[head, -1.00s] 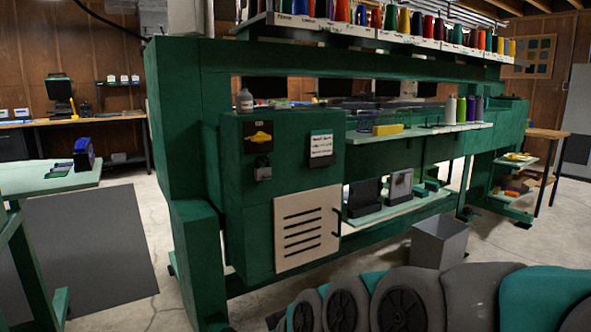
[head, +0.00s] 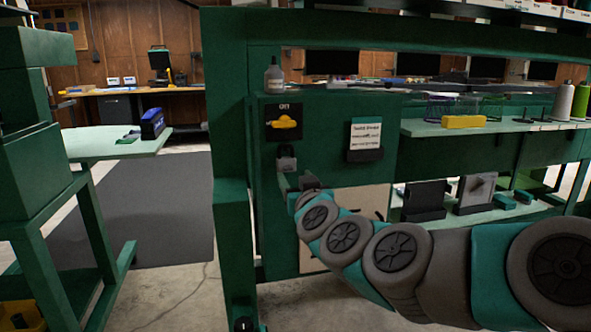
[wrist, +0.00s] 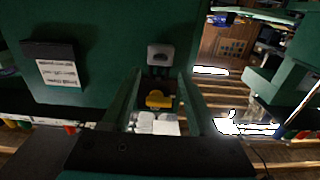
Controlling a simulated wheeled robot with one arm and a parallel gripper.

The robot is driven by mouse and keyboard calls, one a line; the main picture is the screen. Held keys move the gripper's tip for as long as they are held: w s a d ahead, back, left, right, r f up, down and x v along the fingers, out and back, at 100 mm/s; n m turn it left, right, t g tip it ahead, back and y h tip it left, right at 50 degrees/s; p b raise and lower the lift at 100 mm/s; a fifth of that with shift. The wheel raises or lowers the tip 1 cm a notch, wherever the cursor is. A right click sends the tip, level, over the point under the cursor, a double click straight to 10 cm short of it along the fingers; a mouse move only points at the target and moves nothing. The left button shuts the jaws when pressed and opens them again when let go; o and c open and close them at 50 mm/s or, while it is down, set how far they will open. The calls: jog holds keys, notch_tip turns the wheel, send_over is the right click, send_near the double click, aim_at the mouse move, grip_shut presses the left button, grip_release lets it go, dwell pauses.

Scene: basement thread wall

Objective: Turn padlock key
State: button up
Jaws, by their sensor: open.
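The grey padlock (head: 286,158) hangs on the front of the green cabinet, below a yellow rotary switch (head: 284,123) on a black plate. In the wrist view, which looks upside down, the padlock (wrist: 160,55) is just beyond the fingertips. The yellow switch (wrist: 158,99) shows between the fingers there. My gripper (wrist: 160,80) is open and empty, facing the cabinet. In the head view my gripper (head: 290,183) is just below the padlock and partly hidden by my arm. I cannot make out a key in either view.
A bottle (head: 273,75) stands on the cabinet top. A green table (head: 100,143) is at left.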

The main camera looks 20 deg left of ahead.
aim_at(289, 168)
jog(key=shift+x, duration=2.75)
grip_shut()
